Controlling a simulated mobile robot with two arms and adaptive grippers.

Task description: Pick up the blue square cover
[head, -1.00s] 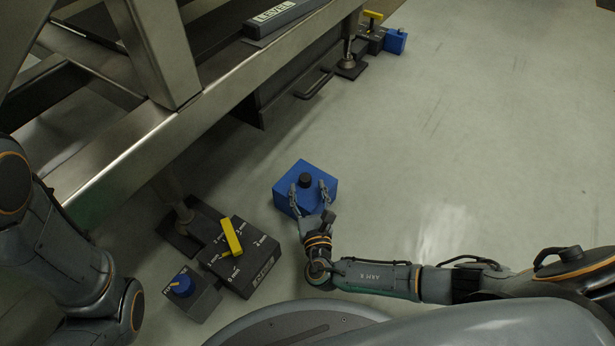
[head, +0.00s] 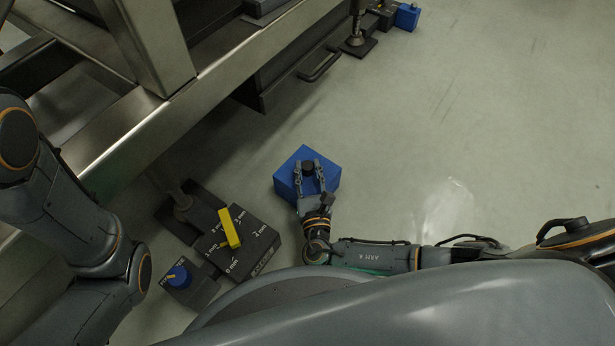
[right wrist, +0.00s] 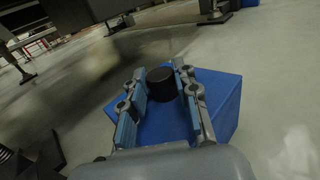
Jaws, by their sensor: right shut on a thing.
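The blue square cover (head: 287,180) is a box with a black round knob (head: 308,167) on top. It stands on the floor in front of the metal frame in the head view. It also shows in the right wrist view (right wrist: 228,100), where the knob (right wrist: 161,84) sits between the fingers. My right gripper (head: 307,172) is over the cover, its two fingers closed around the knob. In the right wrist view the gripper (right wrist: 163,92) has a finger on each side of the knob. My left arm comes in at the left; its gripper is out of view.
A dark box with a yellow lever (head: 229,228) and a small box with a blue dial (head: 178,277) stand at the frame's near foot. Another blue cover (head: 407,17) is at the far foot. The metal frame (head: 165,110) borders the left. The floor to the right is clear.

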